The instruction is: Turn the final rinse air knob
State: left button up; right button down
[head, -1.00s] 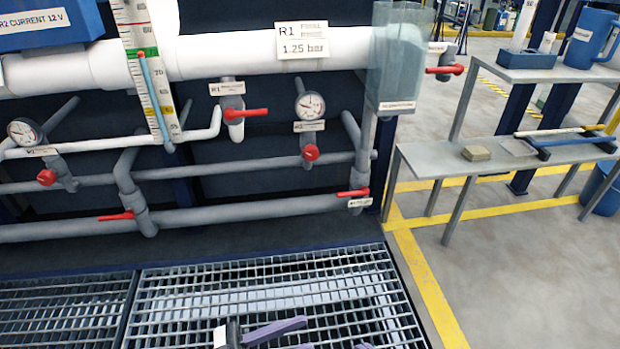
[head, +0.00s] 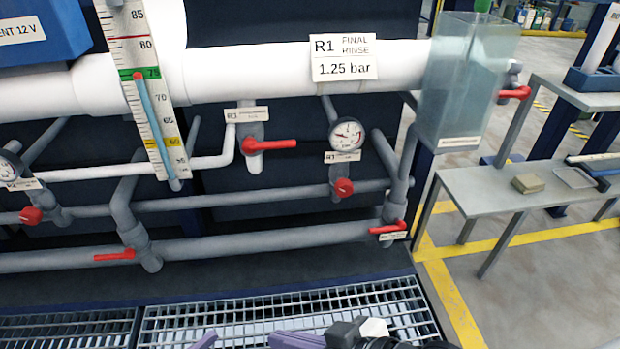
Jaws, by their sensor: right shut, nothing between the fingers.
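A white sign (head: 343,58) reads "R1 FINAL RINSE 1.25 bar" on the large white pipe. Below it hangs a round gauge (head: 346,134) with a small label I cannot read surely. Directly under this gauge is a round red knob (head: 343,187) on a grey fitting. My right gripper (head: 292,340) shows at the bottom edge, purple fingers pointing left, shut and empty. It is below and well apart from the knob. Another purple piece (head: 205,340) shows to its left, perhaps part of my left gripper; most of it is cut off.
Red lever handles sit on nearby pipes (head: 270,145), (head: 115,255), (head: 388,227). A second gauge (head: 10,168) and red knob (head: 30,215) are at far left. A translucent tank (head: 465,85) hangs right. Metal grating (head: 180,325) lies below. A grey bench (head: 490,190) stands right.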

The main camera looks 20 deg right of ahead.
aim_at(344, 187)
jog(key=z, duration=0.4)
jog(key=i, duration=0.65)
jog(key=z, duration=0.65)
jog(key=i, duration=0.5)
jog(key=z, duration=0.05)
